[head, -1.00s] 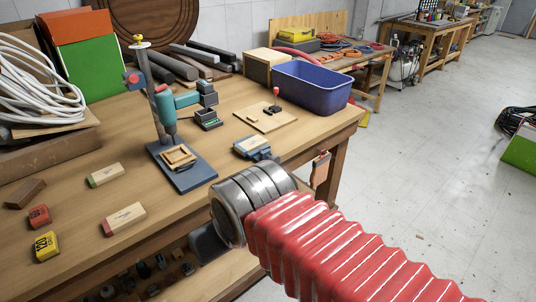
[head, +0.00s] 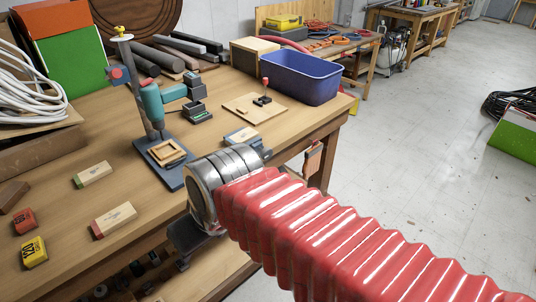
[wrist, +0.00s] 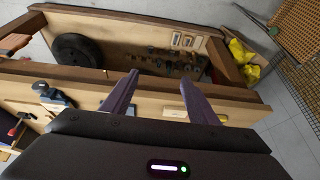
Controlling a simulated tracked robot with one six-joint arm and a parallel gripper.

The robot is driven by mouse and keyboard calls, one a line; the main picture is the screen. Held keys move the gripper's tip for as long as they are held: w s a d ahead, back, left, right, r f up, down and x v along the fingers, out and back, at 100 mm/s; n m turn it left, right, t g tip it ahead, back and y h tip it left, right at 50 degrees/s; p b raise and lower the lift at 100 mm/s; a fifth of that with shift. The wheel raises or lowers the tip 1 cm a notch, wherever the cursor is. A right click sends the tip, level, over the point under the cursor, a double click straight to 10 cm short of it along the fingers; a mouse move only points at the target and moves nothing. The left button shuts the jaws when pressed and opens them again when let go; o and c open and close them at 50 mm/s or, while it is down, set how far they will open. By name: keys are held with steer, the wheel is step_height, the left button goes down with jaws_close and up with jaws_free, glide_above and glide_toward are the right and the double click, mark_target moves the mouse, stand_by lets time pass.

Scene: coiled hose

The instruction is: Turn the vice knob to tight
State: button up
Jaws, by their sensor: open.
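A blue vice (head: 252,142) sits at the front edge of the workbench, with a pale block at its top. Its knob is not clear in the head view, where my arm is close in front. In the wrist view the vice (wrist: 54,98) shows small at the left, on the bench edge, left of my fingers. My gripper (wrist: 160,100) is open and empty, its two purple-grey fingers apart over the bench's front edge. In the head view it is mostly hidden behind my red sleeved arm; only a dark part shows below the metal cuff.
The workbench (head: 120,165) carries a drill press (head: 155,105), sanding blocks (head: 114,219) and a blue bin (head: 300,80). A tag (head: 312,160) hangs at its right end. A lower shelf (wrist: 110,45) holds a black wheel (wrist: 77,55) and tools. Floor to the right is mostly clear.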

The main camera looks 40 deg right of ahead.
steer(key=w+f+n+g+y, duration=0.2)
steer(key=w+f+y, duration=0.3)
steer(key=f+y, duration=0.1)
steer(key=m+t+h, duration=0.2)
steer(key=t+h, duration=0.4)
steer(key=t, duration=0.9)
glide_toward(269, 155)
steer(key=s, duration=0.3)
steer(key=shift+w, duration=0.1)
steer(key=w, duration=1.3)
steer(key=shift+w+a, duration=0.25)
steer(key=shift+w, duration=0.1)
